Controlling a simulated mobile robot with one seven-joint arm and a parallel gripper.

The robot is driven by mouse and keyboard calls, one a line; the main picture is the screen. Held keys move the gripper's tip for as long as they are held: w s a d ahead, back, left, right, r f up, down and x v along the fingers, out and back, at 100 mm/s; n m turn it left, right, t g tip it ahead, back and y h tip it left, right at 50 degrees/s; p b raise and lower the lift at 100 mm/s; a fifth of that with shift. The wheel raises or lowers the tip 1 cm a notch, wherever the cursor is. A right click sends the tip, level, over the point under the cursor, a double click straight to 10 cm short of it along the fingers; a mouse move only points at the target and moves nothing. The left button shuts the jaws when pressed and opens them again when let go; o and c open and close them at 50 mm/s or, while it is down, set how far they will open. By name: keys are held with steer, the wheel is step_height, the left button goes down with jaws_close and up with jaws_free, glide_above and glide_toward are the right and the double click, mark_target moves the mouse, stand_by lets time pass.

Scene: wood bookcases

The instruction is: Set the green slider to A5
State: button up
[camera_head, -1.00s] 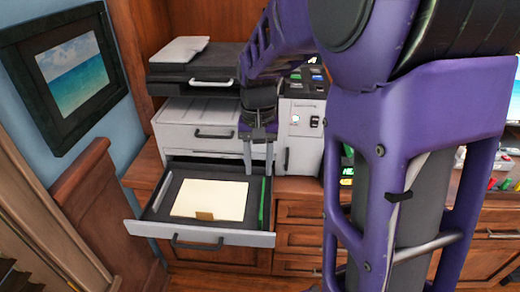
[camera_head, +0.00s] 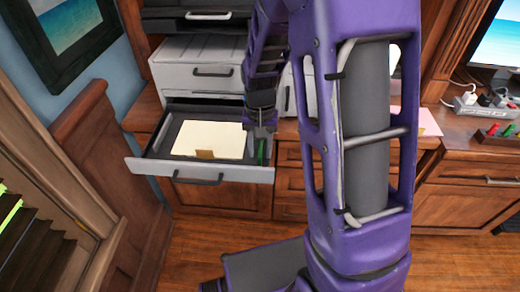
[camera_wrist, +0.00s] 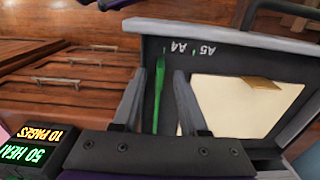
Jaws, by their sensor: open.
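The green slider (camera_wrist: 159,88) is a long upright strip inside the open paper drawer (camera_wrist: 225,35), beside the cream paper (camera_wrist: 225,105). In the wrist view it lies left of the white A4 and A5 labels, nearer A4. It also shows at the tray's right side in the head view (camera_head: 261,152). My gripper (camera_wrist: 160,75) is open, with one finger on each side of the slider in the wrist picture. I cannot tell whether they touch it. In the head view my gripper (camera_head: 262,128) is over the drawer's back right corner.
The printer body (camera_head: 195,65) stands behind the drawer on a wooden cabinet (camera_head: 225,198). A lit display block (camera_wrist: 35,145) is at the wrist view's lower left. A power strip (camera_head: 482,103) and a rack of colored items (camera_head: 500,132) are at the right. Floor is open in front.

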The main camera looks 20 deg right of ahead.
steer(key=shift+c, duration=0.3)
jaws_close()
stand_by(1.1)
